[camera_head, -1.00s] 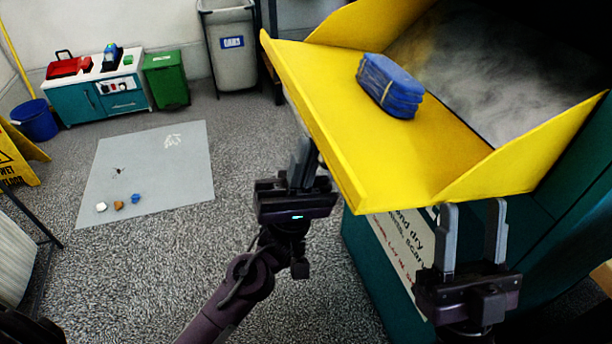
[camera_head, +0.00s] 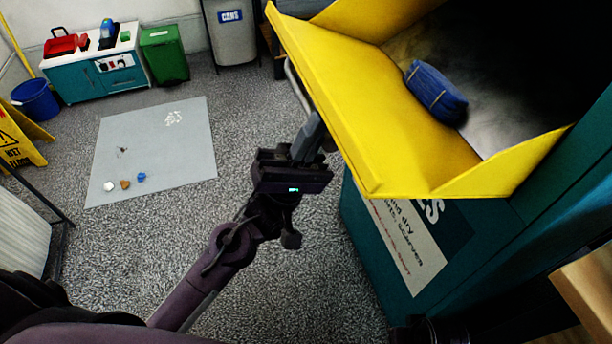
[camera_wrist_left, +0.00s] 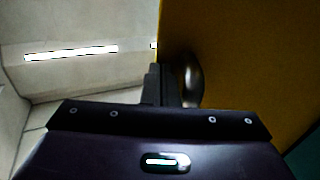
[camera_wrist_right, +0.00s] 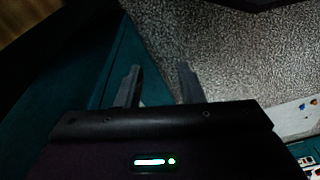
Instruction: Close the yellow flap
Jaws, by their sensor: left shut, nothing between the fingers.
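The yellow flap (camera_head: 375,120) is open and tilted, sloping down into the dark opening of the teal bin (camera_head: 365,245). A blue folded bundle (camera_head: 434,92) lies at its inner edge, by the opening. My left gripper (camera_head: 308,137) is shut with nothing between its fingers, at the flap's outer side. A metal handle (camera_head: 297,88) shows there, and also in the left wrist view (camera_wrist_left: 191,80), right beside the fingers; contact is unclear. My right gripper (camera_wrist_right: 158,78) is open and empty, low beside the bin; its fingers are not visible in the head view.
A wooden edge (camera_head: 590,290) is at the lower right. A grey mat (camera_head: 160,150), a green bin (camera_head: 163,55), a grey cans bin (camera_head: 232,35) and a yellow wet-floor sign (camera_head: 18,140) stand or lie left.

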